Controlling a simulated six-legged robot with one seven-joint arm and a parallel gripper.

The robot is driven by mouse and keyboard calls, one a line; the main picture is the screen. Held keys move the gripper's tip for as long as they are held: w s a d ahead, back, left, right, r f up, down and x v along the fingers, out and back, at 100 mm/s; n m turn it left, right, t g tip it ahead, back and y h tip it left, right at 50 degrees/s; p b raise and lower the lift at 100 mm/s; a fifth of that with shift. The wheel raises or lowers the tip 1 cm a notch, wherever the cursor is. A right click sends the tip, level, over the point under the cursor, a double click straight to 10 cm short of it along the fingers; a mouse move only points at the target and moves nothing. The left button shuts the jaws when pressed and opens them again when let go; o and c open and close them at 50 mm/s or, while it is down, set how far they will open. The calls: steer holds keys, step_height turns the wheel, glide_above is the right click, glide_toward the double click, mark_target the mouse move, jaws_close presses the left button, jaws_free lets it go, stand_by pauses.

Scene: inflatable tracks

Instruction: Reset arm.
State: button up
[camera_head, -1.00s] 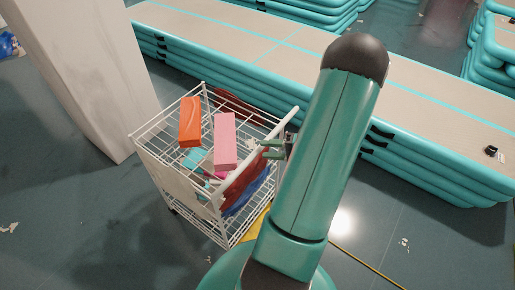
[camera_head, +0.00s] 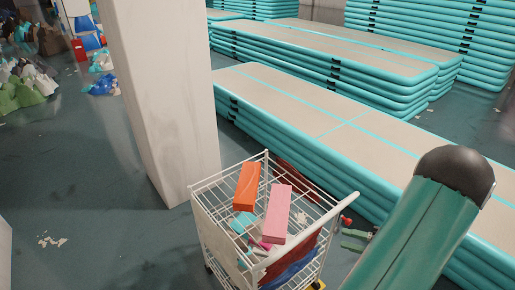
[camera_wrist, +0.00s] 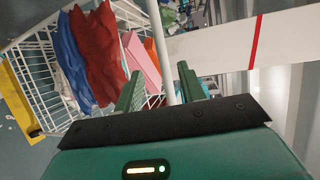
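My green arm (camera_head: 425,225) reaches up at the right of the head view and bends at a dark rounded joint. My gripper (camera_head: 350,239) shows just right of the white wire cart (camera_head: 228,249). In the wrist view, my gripper (camera_wrist: 158,82) has its two green fingers apart, with nothing held between them. The cart's white rail (camera_wrist: 160,45) appears beyond the gap; I cannot tell how far. An orange box (camera_head: 247,186) and a pink box (camera_head: 276,214) lie in the cart's top basket.
A pale pillar (camera_head: 165,100) stands behind the cart. Stacked teal inflatable tracks (camera_head: 320,125) run behind and right. Open floor (camera_head: 100,190) lies left.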

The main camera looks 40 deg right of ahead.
steer(key=w+a+r+n+g+y, duration=0.1)
steer(key=w+a+r+n+g, duration=0.4)
steer(key=a, duration=0.5)
steer(key=w+a+r+n+g+y, duration=0.1)
steer(key=w+a+r+n+g, duration=0.1)
steer(key=w+a+r+g, duration=0.55)
steer(key=s+a+r+n+t+h, duration=0.1)
steer(key=a+r+n+h, duration=0.2)
steer(key=a, duration=0.6)
steer(key=s+a+r+n+t+h, duration=0.2)
steer(key=a+r+n+h, duration=0.2)
steer(key=a+r, duration=0.3)
steer(key=a+h, duration=0.1)
steer(key=a, duration=0.2)
steer(key=shift+a+r+h, duration=0.15)
steer(key=shift+r+h, duration=0.05)
steer(key=shift+h, duration=0.1)
